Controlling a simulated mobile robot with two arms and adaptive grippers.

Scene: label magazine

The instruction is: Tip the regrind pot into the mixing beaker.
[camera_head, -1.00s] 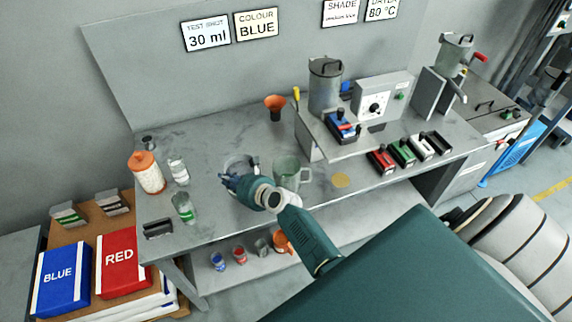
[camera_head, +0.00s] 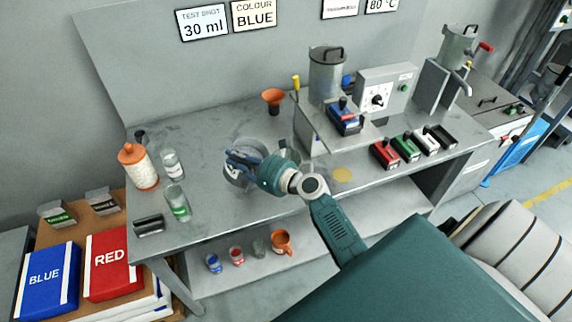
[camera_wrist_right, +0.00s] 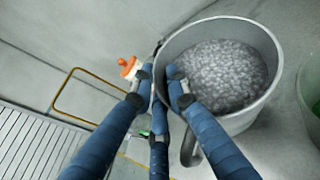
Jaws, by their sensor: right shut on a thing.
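The regrind pot (camera_head: 232,177) is a grey metal pot on or just above the bench, partly covered by my right gripper (camera_head: 243,158). In the right wrist view the pot (camera_wrist_right: 262,112) looks upright and holds grey granules. My right gripper (camera_wrist_right: 160,82) is shut at its left side, by the rim and a dark handle; the exact contact is hard to see. A clear greenish vessel (camera_wrist_right: 313,85), probably the mixing beaker, shows at the right edge of the wrist view, apart from the pot. My left gripper is not in view.
A white bottle with orange lid (camera_head: 140,167) and two clear cups (camera_head: 173,163) stand at the bench's left. A raised stand (camera_head: 340,140) with a metal canister (camera_head: 327,72) is to the right. Several small cups sit on the lower shelf.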

